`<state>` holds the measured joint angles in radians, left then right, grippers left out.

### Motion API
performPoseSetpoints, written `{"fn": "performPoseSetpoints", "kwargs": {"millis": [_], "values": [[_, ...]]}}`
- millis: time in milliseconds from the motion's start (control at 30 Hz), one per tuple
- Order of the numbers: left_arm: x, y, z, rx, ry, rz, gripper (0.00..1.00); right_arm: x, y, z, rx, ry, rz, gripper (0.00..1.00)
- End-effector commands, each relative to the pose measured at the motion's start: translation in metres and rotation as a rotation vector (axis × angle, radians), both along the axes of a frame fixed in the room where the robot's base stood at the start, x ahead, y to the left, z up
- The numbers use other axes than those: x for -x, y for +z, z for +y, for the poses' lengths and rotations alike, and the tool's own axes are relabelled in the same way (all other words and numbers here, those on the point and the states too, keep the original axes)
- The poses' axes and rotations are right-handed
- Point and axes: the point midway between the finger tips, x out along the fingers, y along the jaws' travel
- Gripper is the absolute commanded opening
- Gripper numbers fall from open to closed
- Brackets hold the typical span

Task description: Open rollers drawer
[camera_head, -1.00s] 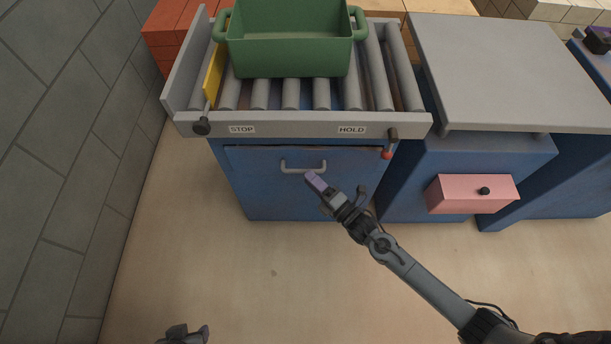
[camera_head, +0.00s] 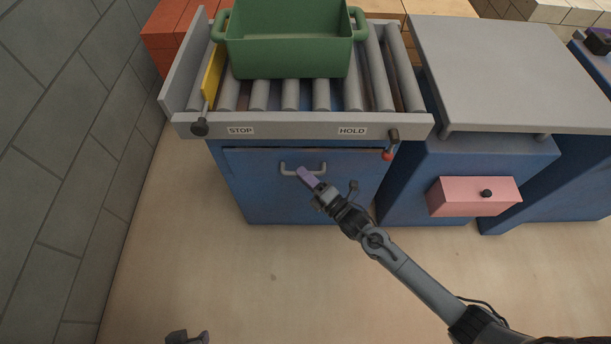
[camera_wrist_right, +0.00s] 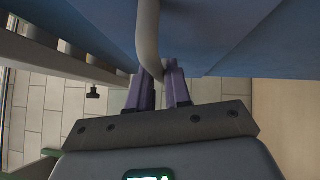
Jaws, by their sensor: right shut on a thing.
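The blue drawer front (camera_head: 250,190) under the roller table appears shut, flush with its cabinet. Its grey U-shaped handle (camera_head: 284,169) is near the top middle of the front. My right gripper (camera_head: 303,173) reaches it from the lower right. In the right wrist view the handle (camera_wrist_right: 148,35) runs down between the two purple fingers of the gripper (camera_wrist_right: 161,82), which is shut on it. The fingers hide part of the handle. Only the tip of my left gripper (camera_head: 187,337) shows at the bottom edge, away from the drawer; its jaws are unclear.
Grey rollers (camera_head: 290,95) carry a green bin (camera_head: 290,52) above the drawer. A yellow plate (camera_head: 212,70) and a red-tipped lever (camera_head: 388,154) flank them. A pink drawer (camera_head: 460,197) sticks out at the right. The floor (camera_head: 220,270) in front is clear.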

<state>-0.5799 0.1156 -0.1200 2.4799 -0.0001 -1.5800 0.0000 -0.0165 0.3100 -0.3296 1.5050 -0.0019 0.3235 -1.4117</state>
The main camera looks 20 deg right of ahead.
Motion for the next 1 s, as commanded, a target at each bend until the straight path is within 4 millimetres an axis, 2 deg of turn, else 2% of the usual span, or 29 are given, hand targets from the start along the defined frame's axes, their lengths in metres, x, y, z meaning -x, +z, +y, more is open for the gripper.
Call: {"fn": "performPoseSetpoints", "kwargs": {"millis": [267,467,667,1000], "values": [[0.000,0.001,0.002,-0.008,-0.006,0.000,0.43,0.001,0.000,0.000,0.000,0.000,0.000,0.00],[0.000,0.012,0.002,-0.011,-0.007,0.000,0.43,0.013,0.003,0.005,0.000,0.001,0.002,0.00],[0.000,0.037,0.002,-0.008,-0.006,0.001,0.43,0.046,0.006,0.020,-0.001,0.002,0.004,0.00],[0.000,0.083,-0.001,0.003,0.001,-0.001,0.43,0.124,0.006,0.053,-0.002,0.002,0.003,0.00]]}}
